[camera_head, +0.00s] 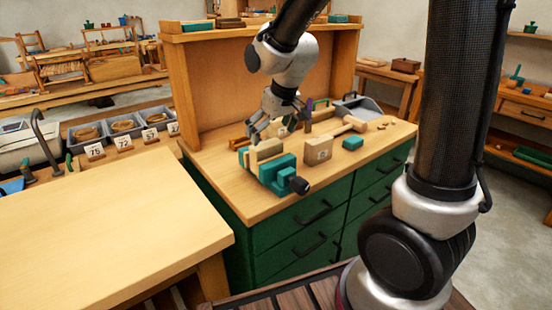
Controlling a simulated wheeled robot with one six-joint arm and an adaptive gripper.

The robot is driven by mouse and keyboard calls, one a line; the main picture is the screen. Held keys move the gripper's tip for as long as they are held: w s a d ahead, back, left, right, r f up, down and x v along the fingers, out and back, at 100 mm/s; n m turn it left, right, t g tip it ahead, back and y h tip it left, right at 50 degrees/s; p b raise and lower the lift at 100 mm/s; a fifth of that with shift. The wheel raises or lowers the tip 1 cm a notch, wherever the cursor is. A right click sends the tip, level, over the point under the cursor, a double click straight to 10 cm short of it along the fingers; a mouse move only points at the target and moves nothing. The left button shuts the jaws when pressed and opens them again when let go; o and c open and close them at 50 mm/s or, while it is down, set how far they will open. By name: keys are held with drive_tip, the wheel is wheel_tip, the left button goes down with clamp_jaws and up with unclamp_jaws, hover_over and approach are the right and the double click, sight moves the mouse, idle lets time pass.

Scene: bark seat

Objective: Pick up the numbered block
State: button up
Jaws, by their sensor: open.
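A tan wooden block (318,151) with a small pale mark on its front stands upright on the green cabinet's wooden top; the mark is too small to read. Another pale wooden block (265,150) sits between the jaws of a teal vise (280,172) to its left. My gripper (273,128) is open and points down above and behind the vise, left of the marked block. I cannot tell whether its fingertips touch anything. The gripper partly hides the things behind it.
A wooden mallet (346,127), a small teal block (353,143) and a grey dustpan (357,106) lie right of the gripper. A wooden back panel (240,80) rises behind. A bare table (110,225) fills the left front. Number cards (95,151) stand by grey bins.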

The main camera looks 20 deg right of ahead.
sight(268, 145)
drive_tip(key=x, duration=0.7)
drive_tip(key=shift+s+f, duration=0.2)
drive_tip(key=shift+f, duration=0.1)
drive_tip(key=c, duration=0.9)
